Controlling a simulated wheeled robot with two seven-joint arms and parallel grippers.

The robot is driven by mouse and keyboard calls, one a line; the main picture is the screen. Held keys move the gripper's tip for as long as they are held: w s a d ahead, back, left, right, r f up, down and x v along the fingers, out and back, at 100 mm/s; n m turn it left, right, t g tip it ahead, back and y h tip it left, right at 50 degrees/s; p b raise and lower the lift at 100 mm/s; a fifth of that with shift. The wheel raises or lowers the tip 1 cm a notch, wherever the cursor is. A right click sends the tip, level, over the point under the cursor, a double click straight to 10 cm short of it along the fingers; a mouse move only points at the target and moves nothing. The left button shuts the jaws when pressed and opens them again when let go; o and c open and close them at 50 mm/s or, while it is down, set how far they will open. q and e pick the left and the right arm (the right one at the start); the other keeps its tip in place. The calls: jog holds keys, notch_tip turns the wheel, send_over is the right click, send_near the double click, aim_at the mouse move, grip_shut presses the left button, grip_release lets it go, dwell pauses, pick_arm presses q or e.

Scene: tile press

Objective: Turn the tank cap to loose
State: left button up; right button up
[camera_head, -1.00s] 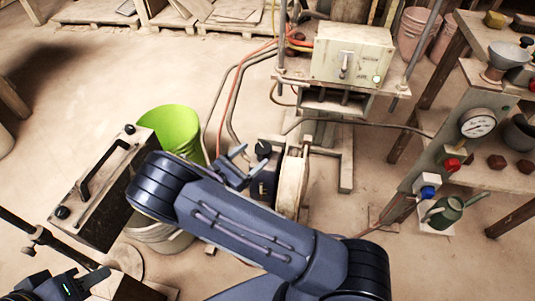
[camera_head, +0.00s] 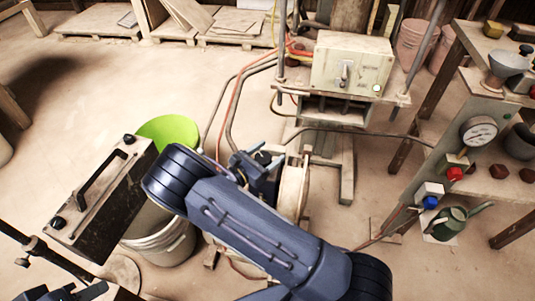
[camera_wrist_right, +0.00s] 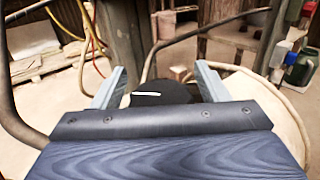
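The tank cap (camera_wrist_right: 160,95) is black and round with a white line on top, which lies nearly crosswise in the right wrist view. In the head view the cap (camera_head: 263,157) shows as a small dark shape beside my right gripper (camera_head: 256,164). In the wrist view my right gripper (camera_wrist_right: 159,82) is open, one finger on each side of the cap, with no clear contact visible. My gripper body hides the cap's near part. The cream rounded tank (camera_head: 292,190) is partly behind my right arm. My left gripper (camera_head: 75,291) is cut off at the bottom left; its fingers are unclear.
A press with a cream control box (camera_head: 352,62) stands behind. A green bucket (camera_head: 168,128) and a dark handled case (camera_head: 105,200) are to the left. A panel with a gauge (camera_head: 479,131), buttons and a watering can (camera_head: 448,222) is right. Hoses cross the floor.

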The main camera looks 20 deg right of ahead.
jog(key=c, duration=0.9)
jog(key=shift+t, duration=0.3)
jog(key=shift+w+a+n+t+y+p, duration=0.1)
jog(key=shift+n+t+y+p, duration=0.55)
jog(key=shift+n+t, duration=0.5)
jog(key=n+t+y+p, duration=0.1)
jog(key=n+t+y, duration=0.1)
jog(key=n+t+y+p, duration=0.1)
jog(key=n+t+y, duration=0.1)
jog(key=t, duration=0.1)
jog(key=shift+w+a, duration=0.15)
jog(key=shift+w, duration=0.05)
jog(key=shift+w+a+f+n+t+y+p, duration=0.1)
jog(key=shift+a+n+t+y+p, duration=0.05)
jog(key=shift+n+t+y+p, duration=0.65)
jog(key=shift+w+a+n+t+y+p, duration=0.1)
jog(key=shift+n+t+y+p, duration=0.3)
jog(key=shift+y, duration=0.55)
jog(key=o, duration=1)
